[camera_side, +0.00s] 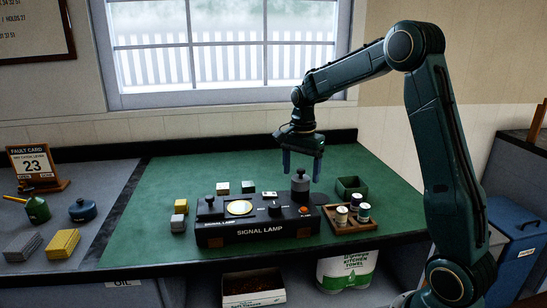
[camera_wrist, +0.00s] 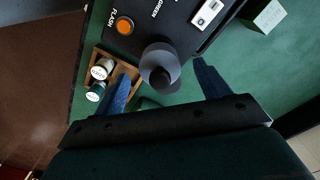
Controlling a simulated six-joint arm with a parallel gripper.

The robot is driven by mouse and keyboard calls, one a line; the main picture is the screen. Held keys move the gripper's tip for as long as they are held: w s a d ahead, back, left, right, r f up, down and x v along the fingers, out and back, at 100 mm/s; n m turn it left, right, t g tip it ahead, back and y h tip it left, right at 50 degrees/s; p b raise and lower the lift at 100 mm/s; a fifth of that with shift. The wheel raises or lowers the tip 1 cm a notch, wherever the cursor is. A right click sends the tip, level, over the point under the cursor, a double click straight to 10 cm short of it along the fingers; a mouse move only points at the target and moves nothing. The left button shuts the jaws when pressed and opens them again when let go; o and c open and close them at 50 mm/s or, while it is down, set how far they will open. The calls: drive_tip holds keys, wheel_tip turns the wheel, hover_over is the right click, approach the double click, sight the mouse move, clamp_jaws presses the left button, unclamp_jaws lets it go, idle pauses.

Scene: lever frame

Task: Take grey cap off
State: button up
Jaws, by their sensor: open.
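The grey cap (camera_side: 300,185) is a short cylinder with a small knob on top. It sits upright at the right end of the black signal lamp box (camera_side: 257,231). My gripper (camera_side: 302,168) is open and empty, pointing down just above the cap. In the wrist view the cap (camera_wrist: 172,62) lies between my two spread fingers (camera_wrist: 162,70), with its dark knob facing the camera. A gap shows on each side of the cap, and I see no contact. What lies under the cap is hidden.
An orange flash button (camera_side: 304,211) is close to the cap. A wooden tray (camera_side: 350,226) with small bottles and a green open box (camera_side: 351,187) stand to the right. Small blocks (camera_side: 180,207) stand left of and behind the lamp. The green mat (camera_side: 150,240) is largely clear at left.

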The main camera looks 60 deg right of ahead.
sight(301, 169)
drive_tip(key=shift+f, duration=1.2)
drive_tip(key=c, duration=1)
drive_tip(key=shift+r, duration=0.15)
drive_tip(key=shift+c, duration=0.2)
wheel_tip(301, 169, up, 20)
